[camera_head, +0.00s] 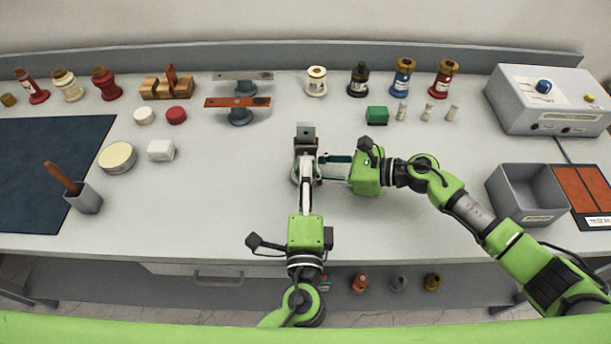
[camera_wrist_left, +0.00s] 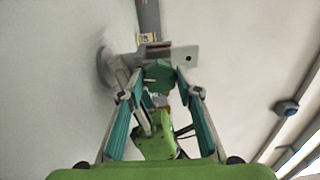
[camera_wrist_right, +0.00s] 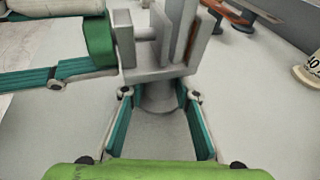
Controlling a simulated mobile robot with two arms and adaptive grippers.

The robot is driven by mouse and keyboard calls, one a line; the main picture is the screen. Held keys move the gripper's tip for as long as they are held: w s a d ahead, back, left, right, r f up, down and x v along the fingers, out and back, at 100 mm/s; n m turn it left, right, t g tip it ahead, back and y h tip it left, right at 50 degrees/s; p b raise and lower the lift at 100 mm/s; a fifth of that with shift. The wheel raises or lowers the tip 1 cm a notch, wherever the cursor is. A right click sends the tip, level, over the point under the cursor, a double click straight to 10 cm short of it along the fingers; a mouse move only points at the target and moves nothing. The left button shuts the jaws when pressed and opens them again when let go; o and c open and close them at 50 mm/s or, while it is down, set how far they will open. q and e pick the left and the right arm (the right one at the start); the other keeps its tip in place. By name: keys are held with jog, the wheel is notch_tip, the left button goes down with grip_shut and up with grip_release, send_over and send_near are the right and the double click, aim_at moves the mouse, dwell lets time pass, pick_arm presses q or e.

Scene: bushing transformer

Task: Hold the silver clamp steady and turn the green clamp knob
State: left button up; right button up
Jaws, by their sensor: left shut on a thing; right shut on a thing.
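The silver clamp (camera_head: 306,131) stands on a round base near the middle of the bench. Its grey block and post also show in the right wrist view (camera_wrist_right: 158,72), with a thin brown piece between its upright plates. The green clamp knob (camera_wrist_right: 98,40) sticks out from its side, and shows between the fingertips in the left wrist view (camera_wrist_left: 158,76). My left gripper (camera_head: 305,172) reaches from the front and is shut on the knob. My right gripper (camera_head: 322,167) comes from the right and is shut on the clamp's post, under its block.
Two bar stands (camera_head: 238,102) are behind the clamp, with a green block (camera_head: 377,115) and several small bushings to the right. A grey open bin (camera_head: 527,192) and a control box (camera_head: 555,100) are at the right.

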dwell(0.5)
pick_arm(q)
jog(key=o, duration=1.1)
jog(key=shift+o, duration=0.2)
jog(key=shift+s, duration=0.1)
jog(key=s, duration=1.1)
jog(key=shift+s, duration=0.4)
pick_arm(e)
jog(key=o, duration=0.9)
